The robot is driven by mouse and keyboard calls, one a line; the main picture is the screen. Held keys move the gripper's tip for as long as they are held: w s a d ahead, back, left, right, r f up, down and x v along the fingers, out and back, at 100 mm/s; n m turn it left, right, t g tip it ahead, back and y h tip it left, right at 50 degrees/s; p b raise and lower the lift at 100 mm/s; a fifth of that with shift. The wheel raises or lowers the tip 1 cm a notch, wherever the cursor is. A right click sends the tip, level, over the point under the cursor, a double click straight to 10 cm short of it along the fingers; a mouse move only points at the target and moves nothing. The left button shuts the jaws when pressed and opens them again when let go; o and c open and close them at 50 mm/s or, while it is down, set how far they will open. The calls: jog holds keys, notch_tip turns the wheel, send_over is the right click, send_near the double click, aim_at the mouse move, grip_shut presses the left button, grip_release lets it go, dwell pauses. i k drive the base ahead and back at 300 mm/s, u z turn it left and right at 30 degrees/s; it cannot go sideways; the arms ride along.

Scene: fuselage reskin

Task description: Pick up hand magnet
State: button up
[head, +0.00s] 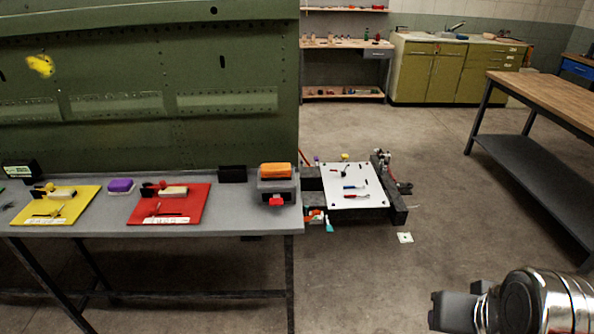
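I cannot tell for sure which item is the hand magnet. On the grey bench (235,211), an orange-topped block (275,170) rests on a grey box with a red front part, near the right end. A purple block (121,186) lies between the yellow mat (78,212) and the red mat (196,216), which hold small tools. My gripper (436,311) is at the lower right, well apart from the bench, with nothing seen in it. Its fingers are seen from the side, so their opening is hidden.
A green riveted panel (150,130) rises behind the bench. A low dark cart with a white board (350,200) carrying small tools stands right of the bench. A wooden-topped table (545,95) stands at right.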

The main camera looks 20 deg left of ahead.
aim_at(269, 172)
jog(key=z, duration=0.05)
jog(key=i, duration=3.4)
jog(key=u, duration=1.25)
